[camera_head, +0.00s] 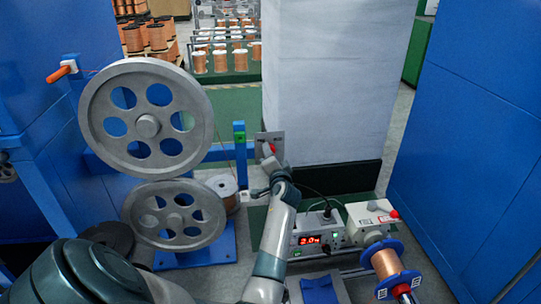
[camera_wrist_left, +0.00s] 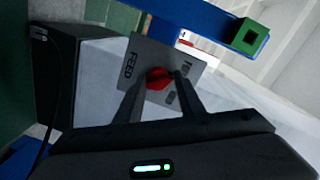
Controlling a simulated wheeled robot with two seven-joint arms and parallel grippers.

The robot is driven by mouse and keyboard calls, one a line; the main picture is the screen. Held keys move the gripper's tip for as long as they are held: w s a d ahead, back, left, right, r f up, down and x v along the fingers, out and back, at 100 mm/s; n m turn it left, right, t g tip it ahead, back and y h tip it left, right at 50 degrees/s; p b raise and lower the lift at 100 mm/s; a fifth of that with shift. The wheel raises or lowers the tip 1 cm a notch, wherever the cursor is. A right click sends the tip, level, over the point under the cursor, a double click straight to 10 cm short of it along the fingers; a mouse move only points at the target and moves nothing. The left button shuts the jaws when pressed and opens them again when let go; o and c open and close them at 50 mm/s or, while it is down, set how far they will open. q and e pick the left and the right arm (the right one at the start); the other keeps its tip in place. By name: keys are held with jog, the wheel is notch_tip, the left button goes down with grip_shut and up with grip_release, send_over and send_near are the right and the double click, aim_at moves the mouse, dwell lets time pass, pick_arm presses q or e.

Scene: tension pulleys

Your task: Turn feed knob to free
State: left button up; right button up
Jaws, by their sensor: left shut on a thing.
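The feed knob is red (camera_head: 268,148) and sits on a grey plate (camera_head: 263,138) in front of the pale column. In the left wrist view the knob (camera_wrist_left: 158,78) is at the middle of the plate (camera_wrist_left: 148,53). The word FEED reads on one side of the plate; the smaller markings on the other side are hard to read. My left gripper (camera_head: 271,159) reaches up to the plate. Its two fingers (camera_wrist_left: 159,84) are on either side of the knob and shut on it. The knob's exact pointing direction cannot be told. My right gripper is not in view.
A blue bar (camera_head: 240,152) with a green end stands just left of the plate. Two large grey pulleys (camera_head: 147,124) (camera_head: 176,215) are further left. A control box with a red display (camera_head: 310,240) and a copper spool (camera_head: 384,264) are at lower right.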

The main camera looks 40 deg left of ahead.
pick_arm(q)
jog(key=shift+d+f, duration=0.25)
jog(key=shift+f, duration=0.3)
jog(key=o, duration=0.9)
jog(key=shift+w, duration=0.1)
jog(key=shift+c, duration=0.2)
jog(key=shift+r, duration=0.15)
jog(key=shift+a+r, duration=0.15)
jog(key=shift+r, duration=0.05)
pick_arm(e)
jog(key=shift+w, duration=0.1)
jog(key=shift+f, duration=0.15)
